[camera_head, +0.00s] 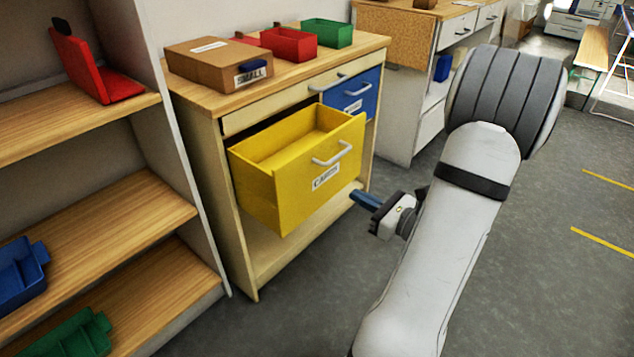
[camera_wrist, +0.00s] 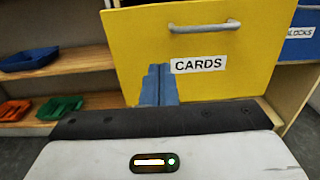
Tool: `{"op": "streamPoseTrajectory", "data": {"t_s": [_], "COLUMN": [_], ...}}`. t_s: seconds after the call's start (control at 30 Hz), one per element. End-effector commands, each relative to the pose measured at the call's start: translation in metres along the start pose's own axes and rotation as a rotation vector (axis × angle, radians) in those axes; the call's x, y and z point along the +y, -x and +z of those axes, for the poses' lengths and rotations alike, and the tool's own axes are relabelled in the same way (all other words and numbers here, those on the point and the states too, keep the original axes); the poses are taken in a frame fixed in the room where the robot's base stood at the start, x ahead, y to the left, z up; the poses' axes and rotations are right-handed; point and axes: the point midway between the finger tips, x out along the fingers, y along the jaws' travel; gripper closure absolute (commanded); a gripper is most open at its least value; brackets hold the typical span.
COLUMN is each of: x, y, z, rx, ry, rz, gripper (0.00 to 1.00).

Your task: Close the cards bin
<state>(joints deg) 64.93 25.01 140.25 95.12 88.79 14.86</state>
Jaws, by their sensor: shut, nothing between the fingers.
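The cards bin (camera_head: 295,190) is a yellow drawer pulled well out of a wooden cabinet (camera_head: 240,230). It has a light handle and a white label, and its inside looks empty. In the wrist view the yellow front (camera_wrist: 135,60) faces me, with the label "CARDS" readable. My gripper (camera_head: 356,197) is in front of the drawer, at its lower right in the head view. Its blue fingers are together and empty. In the wrist view the fingers (camera_wrist: 159,72) overlap the lower front, left of the label. I cannot tell whether they touch it.
A blue bin (camera_head: 352,98) labelled "BLOCKS" sits closed beside the yellow one. A cardboard box (camera_head: 215,62), a red tray (camera_head: 290,44) and a green tray (camera_head: 327,32) stand on the cabinet top. Shelves (camera_head: 110,225) stand at left. Open floor lies at right.

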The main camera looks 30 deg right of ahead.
Motion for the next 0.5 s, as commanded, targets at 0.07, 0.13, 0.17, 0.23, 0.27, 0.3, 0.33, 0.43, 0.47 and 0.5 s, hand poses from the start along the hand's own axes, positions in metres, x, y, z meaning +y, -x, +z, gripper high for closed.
{"op": "streamPoseTrajectory", "data": {"t_s": [0.07,0.13,0.17,0.23,0.27,0.3,0.33,0.43,0.47,0.5], "x": [0.001,0.002,0.002,0.002,0.002,0.002,0.002,0.003,0.002,0.002], "y": [-0.009,-0.02,-0.025,-0.039,-0.045,-0.053,-0.059,-0.079,-0.085,-0.093], "z": [0.0,-0.001,-0.001,-0.001,-0.001,-0.002,-0.002,-0.002,-0.002,-0.001], "rx": [0.0,0.001,0.001,0.001,0.001,0.002,0.001,0.002,0.001,0.001], "ry": [0.002,0.004,0.004,0.004,0.004,0.005,0.005,0.005,0.006,0.006], "rz": [0.004,0.007,0.007,0.009,0.009,0.01,0.009,0.009,0.009,0.009], "gripper": [1.0,1.0,1.0,1.0,1.0,1.0,1.0,1.0,1.0,1.0]}}
